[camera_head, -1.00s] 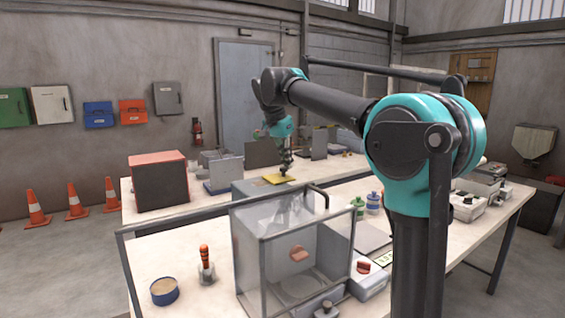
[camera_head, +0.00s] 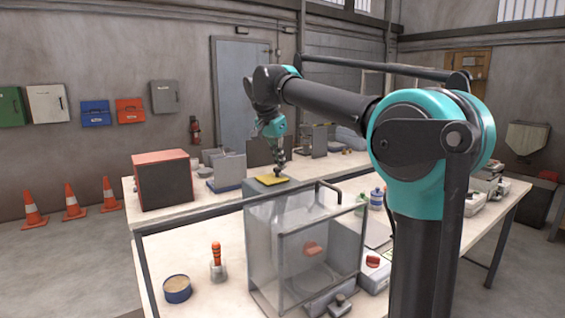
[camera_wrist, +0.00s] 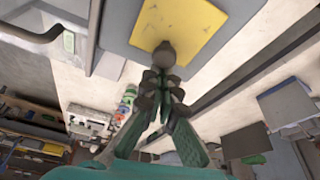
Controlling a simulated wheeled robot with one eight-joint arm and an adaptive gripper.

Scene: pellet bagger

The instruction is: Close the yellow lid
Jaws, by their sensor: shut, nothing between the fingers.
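The yellow lid (camera_head: 271,180) lies flat, or nearly so, on the top of a grey box-shaped machine (camera_head: 262,190) in the middle of the bench. In the wrist view the yellow lid (camera_wrist: 185,30) is a bright panel on the grey top, with a dark round knob at its lower edge. My gripper (camera_head: 279,170) is over the lid's far right part, pointing down. In the wrist view my gripper (camera_wrist: 163,75) is shut and empty, its fingertips beside the knob. I cannot tell whether they touch it.
A clear-walled frame (camera_head: 300,250) stands in front of the machine. A dark box with a red top (camera_head: 162,158) is at the left. An orange-handled tool (camera_head: 216,255) and a blue round tin (camera_head: 177,288) stand on the near bench. Bottles (camera_head: 376,198) stand right of the frame.

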